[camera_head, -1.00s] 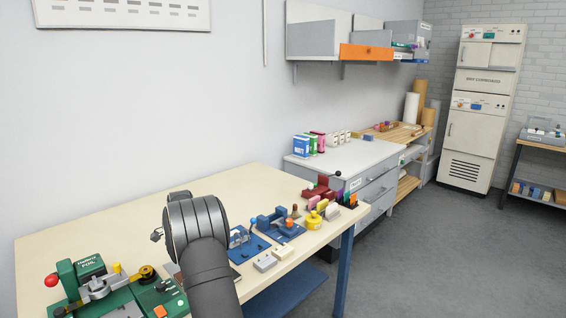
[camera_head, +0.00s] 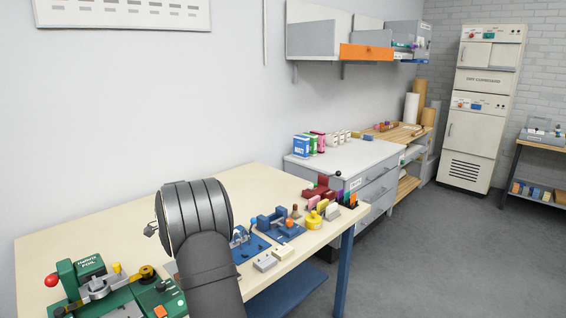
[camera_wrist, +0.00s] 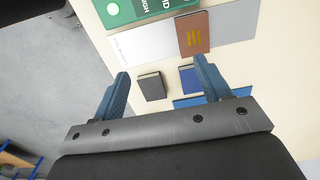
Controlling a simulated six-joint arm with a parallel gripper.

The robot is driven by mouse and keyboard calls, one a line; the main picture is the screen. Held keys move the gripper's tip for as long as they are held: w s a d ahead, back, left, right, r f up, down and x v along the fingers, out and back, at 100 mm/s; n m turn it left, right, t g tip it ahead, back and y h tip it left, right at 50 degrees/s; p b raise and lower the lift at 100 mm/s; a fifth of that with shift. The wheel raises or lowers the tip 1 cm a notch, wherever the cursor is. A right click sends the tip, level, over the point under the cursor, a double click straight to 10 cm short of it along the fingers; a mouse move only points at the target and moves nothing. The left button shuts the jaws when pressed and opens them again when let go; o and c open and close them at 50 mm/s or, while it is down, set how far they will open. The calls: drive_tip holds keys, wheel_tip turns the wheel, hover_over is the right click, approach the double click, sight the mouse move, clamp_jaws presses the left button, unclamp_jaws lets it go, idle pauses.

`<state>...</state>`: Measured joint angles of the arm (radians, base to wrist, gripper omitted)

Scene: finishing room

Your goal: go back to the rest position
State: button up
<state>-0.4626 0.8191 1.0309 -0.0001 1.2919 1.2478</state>
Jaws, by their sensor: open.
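My gripper (camera_wrist: 160,88) shows in the wrist view with its two blue fingers spread apart and nothing between them. It is above the table (camera_wrist: 265,105), over its edge. Below the fingers in the wrist view lie a small dark block (camera_wrist: 151,86), a blue piece (camera_wrist: 190,79) and a brown booklet with gold marks (camera_wrist: 194,33).
A green foil machine (camera_head: 110,295) stands at the table's left front. Blue fixtures (camera_head: 280,228), a yellow pot (camera_head: 313,219) and grey blocks (camera_head: 265,263) lie right of my arm. The table's back left is clear. A grey cabinet (camera_head: 340,160) stands beyond.

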drive_tip(key=s+a, duration=0.5)
drive_tip(key=a, duration=0.1)
drive_tip(key=s+a+f, duration=0.1)
drive_tip(key=s+a, duration=0.4)
drive_tip(key=a, duration=0.1)
drive_tip(key=s+a+f, duration=0.1)
drive_tip(key=s+a, duration=0.5)
drive_tip(key=a, duration=0.1)
drive_tip(key=shift+f, duration=0.25)
drive_tip(key=shift+w+f, duration=0.1)
drive_tip(key=shift+f, duration=0.6)
drive_tip(key=shift+o, duration=0.4)
drive_tip(key=o, duration=0.6)
drive_tip(key=s+a+r+n, duration=0.2)
drive_tip(key=s+r+n, duration=0.4)
drive_tip(key=r+n, duration=0.3)
drive_tip(key=s+a+r+n, duration=0.2)
drive_tip(key=s+r+n, duration=0.4)
drive_tip(key=r+n, duration=0.25)
drive_tip(key=shift+n, duration=0.25)
wheel_tip(320, 180, down, 10)
drive_tip(key=shift+f, duration=0.15)
